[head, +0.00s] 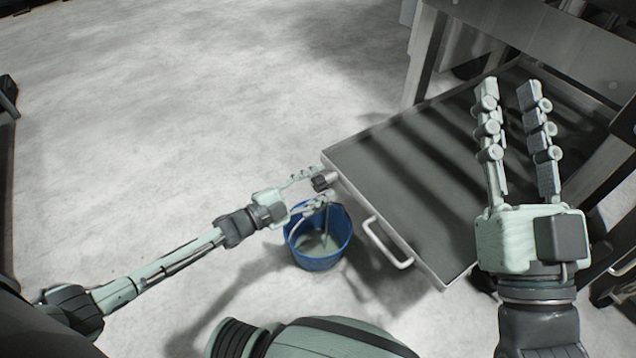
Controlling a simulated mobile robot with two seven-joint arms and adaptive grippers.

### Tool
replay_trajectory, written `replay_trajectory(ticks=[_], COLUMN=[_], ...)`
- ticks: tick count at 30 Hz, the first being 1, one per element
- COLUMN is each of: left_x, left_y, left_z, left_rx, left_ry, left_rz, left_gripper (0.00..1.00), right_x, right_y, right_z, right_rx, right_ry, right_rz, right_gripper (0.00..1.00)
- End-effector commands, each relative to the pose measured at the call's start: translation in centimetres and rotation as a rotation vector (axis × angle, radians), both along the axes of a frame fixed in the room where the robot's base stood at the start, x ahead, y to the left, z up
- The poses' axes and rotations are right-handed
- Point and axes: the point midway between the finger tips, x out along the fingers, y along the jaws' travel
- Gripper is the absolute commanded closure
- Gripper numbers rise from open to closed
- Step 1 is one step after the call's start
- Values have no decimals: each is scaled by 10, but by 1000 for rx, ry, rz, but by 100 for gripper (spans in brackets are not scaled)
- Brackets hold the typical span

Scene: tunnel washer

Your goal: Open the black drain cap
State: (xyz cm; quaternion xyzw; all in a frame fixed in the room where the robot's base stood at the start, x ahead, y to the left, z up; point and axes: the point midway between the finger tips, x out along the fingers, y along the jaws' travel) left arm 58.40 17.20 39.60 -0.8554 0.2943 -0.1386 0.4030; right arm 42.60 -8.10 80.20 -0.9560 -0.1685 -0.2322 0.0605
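The black drain cap (322,182) sits on a short outlet at the left corner of the shallow metal tray (345,172). My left gripper (322,185) reaches in from the left, its two fingers spread. One fingertip is above the cap and the other below it in the picture. I cannot tell whether either finger touches the cap. My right gripper (510,88) is open and empty, held up in front of the tray's right part, and hides some of it.
A blue bucket (318,262) stands on the floor below the cap and my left gripper. A white handle (388,243) sticks out from the tray's front. Metal frame legs (427,55) stand behind. The floor at left is clear.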

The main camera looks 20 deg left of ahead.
Motion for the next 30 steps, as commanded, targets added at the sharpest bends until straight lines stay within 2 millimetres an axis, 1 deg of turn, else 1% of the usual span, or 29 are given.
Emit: replay_trajectory(ticks=[7,10,14,17,24,30], left_x=[0,-1,-10,-24,-65,-88], left_y=[0,1,8,18,50,68], left_z=[0,0,-1,-1,-1,0], left_rx=[1,1,3,3,3,1], left_ry=[-1,-1,0,2,2,0], left_rz=[0,0,1,0,0,-1], left_gripper=[44,44,44,44,44,44], right_x=[0,0,0,0,0,0], right_y=[0,0,0,0,0,0], right_z=[0,-3,-2,-2,-1,-1], right_rx=[0,-5,-4,-3,-2,-2], right_ry=[0,8,6,4,3,2], right_rz=[0,0,1,0,0,0], right_gripper=[69,69,69,69,69,69])
